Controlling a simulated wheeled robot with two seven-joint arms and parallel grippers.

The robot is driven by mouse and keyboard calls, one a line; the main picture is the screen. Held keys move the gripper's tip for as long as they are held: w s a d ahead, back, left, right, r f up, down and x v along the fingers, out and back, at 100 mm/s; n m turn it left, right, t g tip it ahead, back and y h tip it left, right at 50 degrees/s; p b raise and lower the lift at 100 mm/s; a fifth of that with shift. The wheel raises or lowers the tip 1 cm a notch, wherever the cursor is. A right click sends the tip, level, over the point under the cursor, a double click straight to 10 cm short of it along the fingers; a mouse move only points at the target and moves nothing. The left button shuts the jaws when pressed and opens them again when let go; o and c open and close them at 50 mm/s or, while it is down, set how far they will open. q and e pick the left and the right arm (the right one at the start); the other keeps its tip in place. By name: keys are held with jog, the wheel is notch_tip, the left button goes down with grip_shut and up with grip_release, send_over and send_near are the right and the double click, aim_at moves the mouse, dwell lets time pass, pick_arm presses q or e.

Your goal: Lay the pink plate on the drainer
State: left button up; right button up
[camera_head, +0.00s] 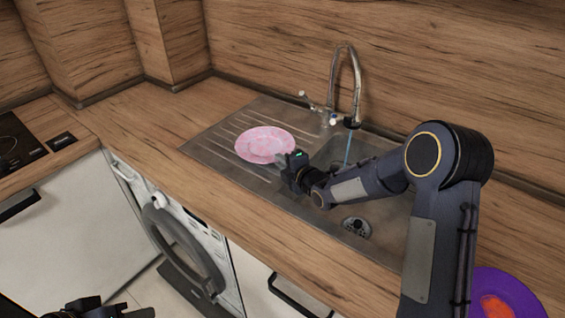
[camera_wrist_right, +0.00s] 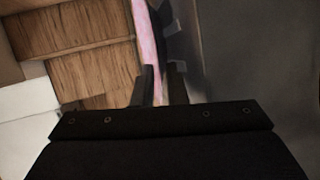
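The pink plate (camera_head: 265,144) is at the ribbed drainer (camera_head: 215,138) left of the sink bowl, its face up. I cannot tell whether its underside touches the drainer. My right gripper (camera_head: 284,162) is at the plate's right rim. In the right wrist view the plate (camera_wrist_right: 147,38) shows edge-on, its rim running between the fingers (camera_wrist_right: 160,85), which look closed on it. Part of my left gripper (camera_head: 95,308) shows at the bottom left edge, away from the plate; its fingers are not clear.
The tap (camera_head: 356,85) stands behind the sink bowl (camera_head: 375,200), with water running. A purple dish with orange inside (camera_head: 510,292) is at the lower right. A hob (camera_head: 15,143) is at the far left. The wooden counter (camera_head: 150,118) left of the drainer is clear.

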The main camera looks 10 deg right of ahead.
jog(key=shift+r, duration=0.1)
jog(key=shift+s+r, duration=0.1)
jog(key=s+d+r+m+g+h+b, duration=0.1)
jog(key=s+d+r+m+h, duration=0.15)
jog(key=s+d+m, duration=0.4)
jog(key=s+d+r+m+g+h+b, duration=0.1)
jog(key=s+d+r, duration=0.25)
jog(key=s, duration=0.65)
jog(key=s+m+g, duration=0.1)
jog(key=s+m, duration=0.3)
jog(key=s, duration=0.1)
jog(key=s+d+m+g, duration=0.1)
jog(key=s+m, duration=0.2)
jog(key=s, duration=0.2)
jog(key=s+d+m+g, duration=0.1)
jog(key=s+m, duration=0.3)
jog(key=s, duration=0.1)
jog(key=shift+s+d+f+m+g, duration=0.15)
jog(key=shift+s+d+m+g, duration=0.1)
jog(key=shift+m+g, duration=0.15)
jog(key=s+a+m, duration=0.1)
jog(key=s, duration=0.2)
jog(key=s+a+m+g, duration=0.1)
jog(key=s+m, duration=0.1)
jog(key=s, duration=0.1)
jog(key=s+a+f+m+g+y, duration=0.1)
jog(key=s+m, duration=0.1)
jog(key=s, duration=0.1)
jog(key=shift+s, duration=0.1)
